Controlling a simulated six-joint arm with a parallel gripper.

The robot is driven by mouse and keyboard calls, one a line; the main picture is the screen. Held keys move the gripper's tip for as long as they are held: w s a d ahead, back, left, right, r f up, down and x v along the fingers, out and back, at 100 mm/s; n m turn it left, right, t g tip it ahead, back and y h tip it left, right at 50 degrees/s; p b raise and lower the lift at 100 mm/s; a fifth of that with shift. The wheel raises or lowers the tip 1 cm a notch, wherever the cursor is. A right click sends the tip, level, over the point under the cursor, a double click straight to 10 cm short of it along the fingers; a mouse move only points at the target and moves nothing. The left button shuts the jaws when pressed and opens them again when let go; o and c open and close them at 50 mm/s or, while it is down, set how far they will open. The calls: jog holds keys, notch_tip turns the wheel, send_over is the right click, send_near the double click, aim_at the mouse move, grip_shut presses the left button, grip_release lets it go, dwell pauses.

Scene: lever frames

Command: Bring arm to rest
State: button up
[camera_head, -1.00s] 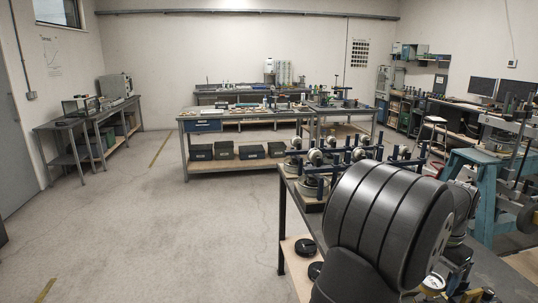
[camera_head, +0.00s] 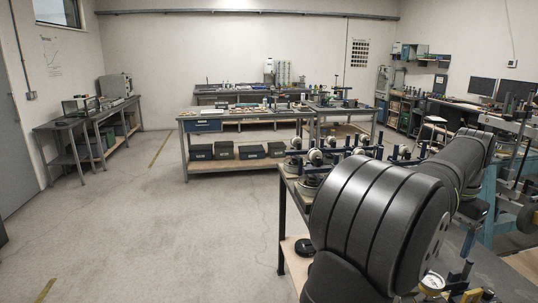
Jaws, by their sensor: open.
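My arm fills the lower right, with a large dark ribbed joint in front and a dark link reaching back to the right from it. My gripper does not show. Lever frames with blue posts and round metal parts (camera_head: 315,156) stand on the near workbench (camera_head: 282,222), just behind my arm. My arm hides much of this bench and some of what stands on it. A dial gauge (camera_head: 432,283) shows at the bottom, beside my arm.
A long workbench (camera_head: 200,166) with dark boxes on its lower shelf stands mid-room. A side table (camera_head: 52,126) is at the left wall. A teal stand (camera_head: 489,205) is at the right, partly behind my arm. The floor at left is clear.

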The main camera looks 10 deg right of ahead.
send_near(433, 279)
notch_tip(433, 279, down, 8)
jog(key=shift+a, duration=0.15)
jog(key=shift+n, duration=1.2)
notch_tip(433, 279, up, 18)
jog(key=a+f+n+t+h, duration=0.1)
jog(key=a+n, duration=0.1)
jog(key=a, duration=1.2)
jog(key=shift+w+a, duration=0.2)
jog(key=shift+w, duration=0.15)
jog(key=shift+o, duration=0.4)
